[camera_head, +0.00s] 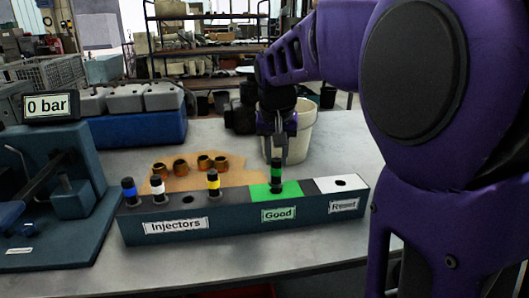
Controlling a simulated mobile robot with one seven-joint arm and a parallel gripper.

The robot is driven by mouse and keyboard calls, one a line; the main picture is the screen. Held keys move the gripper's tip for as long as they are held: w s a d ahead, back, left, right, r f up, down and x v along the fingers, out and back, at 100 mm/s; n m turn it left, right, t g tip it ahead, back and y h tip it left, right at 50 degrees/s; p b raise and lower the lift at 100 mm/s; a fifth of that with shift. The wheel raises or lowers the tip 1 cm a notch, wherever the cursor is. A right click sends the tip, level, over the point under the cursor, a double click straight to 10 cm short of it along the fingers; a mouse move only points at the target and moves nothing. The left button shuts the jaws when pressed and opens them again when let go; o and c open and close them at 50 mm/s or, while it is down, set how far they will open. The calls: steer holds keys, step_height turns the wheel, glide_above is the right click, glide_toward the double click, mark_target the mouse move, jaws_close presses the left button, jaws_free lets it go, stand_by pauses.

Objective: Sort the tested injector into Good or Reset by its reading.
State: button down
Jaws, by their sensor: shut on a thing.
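My gripper (279,148) points down over the green Good section (289,189) of the long rack, shut on the top of a dark injector with a green band (277,176). The injector is upright, and its lower end is at the Good section; I cannot tell how deep it sits in its hole. The white Reset section (326,185) at the right end has an empty hole. The Injectors section (203,206) holds injectors with blue (129,191), white (157,189) and yellow (213,182) bands, with one empty hole between white and yellow. The display (48,106) reads 0 bar.
The teal test stand (75,200) is at the left. Several copper-coloured sleeves (181,166) lie on a tan mat behind the rack. A cream bucket (301,135) stands behind my gripper. A blue bin with grey blocks (150,130) is at the back left. The table front is clear.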

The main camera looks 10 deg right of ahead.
steer(key=shift+f, duration=0.65)
steer(key=shift+c, duration=0.9)
jaws_free()
steer(key=shift+r+p, duration=2.8)
steer(key=shift+r, duration=0.7)
